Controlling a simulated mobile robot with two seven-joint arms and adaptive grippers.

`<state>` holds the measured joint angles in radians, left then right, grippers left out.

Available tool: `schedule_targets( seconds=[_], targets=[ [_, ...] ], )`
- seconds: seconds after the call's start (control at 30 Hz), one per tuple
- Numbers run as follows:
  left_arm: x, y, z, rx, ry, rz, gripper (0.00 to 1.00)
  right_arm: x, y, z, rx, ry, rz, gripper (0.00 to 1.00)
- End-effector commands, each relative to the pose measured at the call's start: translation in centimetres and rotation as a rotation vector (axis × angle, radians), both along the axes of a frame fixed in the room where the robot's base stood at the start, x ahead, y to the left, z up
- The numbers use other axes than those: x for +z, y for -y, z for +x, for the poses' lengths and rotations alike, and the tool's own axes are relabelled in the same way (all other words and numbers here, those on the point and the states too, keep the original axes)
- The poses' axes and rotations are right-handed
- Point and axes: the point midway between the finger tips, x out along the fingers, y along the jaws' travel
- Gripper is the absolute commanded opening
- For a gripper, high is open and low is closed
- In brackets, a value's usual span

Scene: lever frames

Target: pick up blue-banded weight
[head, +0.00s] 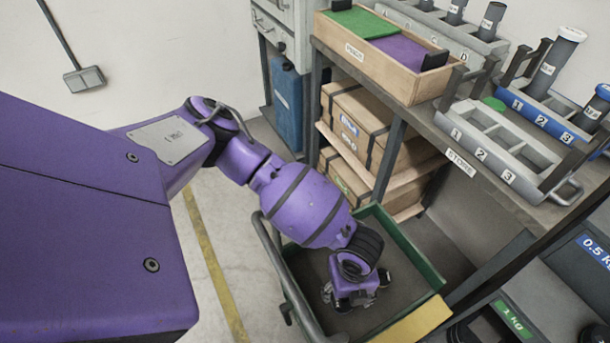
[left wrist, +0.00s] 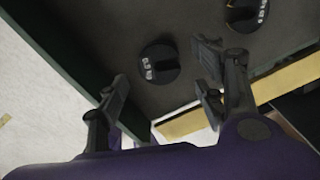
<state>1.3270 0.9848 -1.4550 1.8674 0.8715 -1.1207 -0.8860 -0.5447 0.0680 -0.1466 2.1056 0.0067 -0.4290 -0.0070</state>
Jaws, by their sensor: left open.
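My left gripper (head: 354,298) hangs over a green-rimmed cart tray (head: 433,274), pointing down. In the left wrist view its fingers (left wrist: 162,92) are spread, with nothing between them. Two dark round weights with white labels lie on the tray floor there: one (left wrist: 160,64) beyond the gap between the fingertips, the other (left wrist: 246,14) at the top edge, farther right. No blue band can be made out on either. In the head view my gripper largely hides that spot.
The tray walls and a yellow edge strip (head: 415,322) surround my gripper closely. The shelf at right holds a wooden box (head: 385,75) with green and purple parts and a grey numbered rack (head: 497,160). Floor at left is clear.

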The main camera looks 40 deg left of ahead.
Motion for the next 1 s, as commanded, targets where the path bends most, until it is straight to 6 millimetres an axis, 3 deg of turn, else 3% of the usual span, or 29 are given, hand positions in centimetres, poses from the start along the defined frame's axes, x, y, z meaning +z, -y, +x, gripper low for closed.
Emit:
schedule_targets(
  seconds=[0.27,0.53,1.0],
  targets=[
    [-4.2,-0.1,-0.5,0.001,-0.002,0.002,0.63,-1.3,-0.1,-0.3,-0.008,-0.011,0.004,0.40],
    [-4.5,-0.1,-0.4,0.001,0.000,0.000,0.61,-1.0,-0.2,0.3,-0.008,0.002,0.007,0.40],
    [-4.4,-0.1,-0.4,0.000,0.000,0.001,0.00,-1.0,-0.3,0.8,-0.007,0.009,0.008,0.40]
  ],
)
